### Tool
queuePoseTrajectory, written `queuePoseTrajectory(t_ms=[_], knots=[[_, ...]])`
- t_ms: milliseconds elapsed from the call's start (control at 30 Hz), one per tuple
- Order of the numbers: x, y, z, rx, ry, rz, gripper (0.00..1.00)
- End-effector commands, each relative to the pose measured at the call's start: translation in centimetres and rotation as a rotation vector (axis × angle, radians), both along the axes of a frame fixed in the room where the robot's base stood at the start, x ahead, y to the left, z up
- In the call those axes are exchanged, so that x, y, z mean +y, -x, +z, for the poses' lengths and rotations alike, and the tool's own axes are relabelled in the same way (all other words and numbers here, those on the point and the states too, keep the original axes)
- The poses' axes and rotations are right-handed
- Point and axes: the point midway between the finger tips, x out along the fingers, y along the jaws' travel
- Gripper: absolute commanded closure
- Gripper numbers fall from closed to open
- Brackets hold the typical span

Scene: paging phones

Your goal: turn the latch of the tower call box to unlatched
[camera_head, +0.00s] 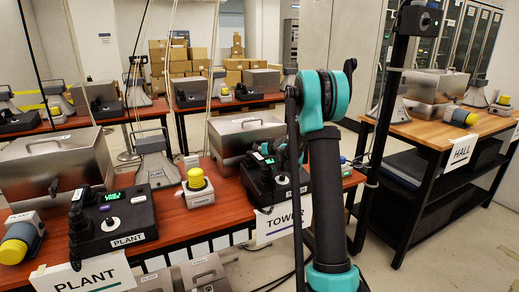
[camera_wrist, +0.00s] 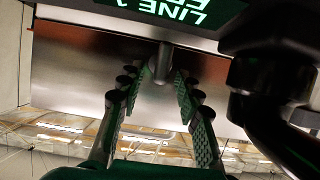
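In the head view, the TOWER station stands at the right end of the red-brown table, with a brushed-metal box (camera_head: 245,135) behind a black console (camera_head: 262,180). A grey metal post (camera_wrist: 163,62), perhaps the latch, stands out from a brushed-metal face (camera_wrist: 90,70) between the fingertips. I see a gap on each side of it. I cannot tell how the latch is turned.
In the wrist view, a console edge with a green display (camera_wrist: 170,10) lies at the top, and a black handset-like part (camera_wrist: 265,85) is close at right. In the head view, a yellow-button box (camera_head: 196,185) and the PLANT console (camera_head: 112,222) stand at left; the HALL table (camera_head: 430,130) is at right.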

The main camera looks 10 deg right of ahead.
Motion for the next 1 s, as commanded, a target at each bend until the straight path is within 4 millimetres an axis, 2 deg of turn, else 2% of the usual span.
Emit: queuePoseTrajectory(t_ms=[200,467,767,1000], knots=[[0.39,-1.13,-0.49,0.0,-0.001,0.0,0.66],[0.4,-1.19,-0.53,0.0,-0.001,0.0,0.66],[0.38,-1.17,-0.52,0.0,-0.001,0.0,1.0],[0.37,-1.18,-0.52,0.001,-0.004,-0.001,1.0]])
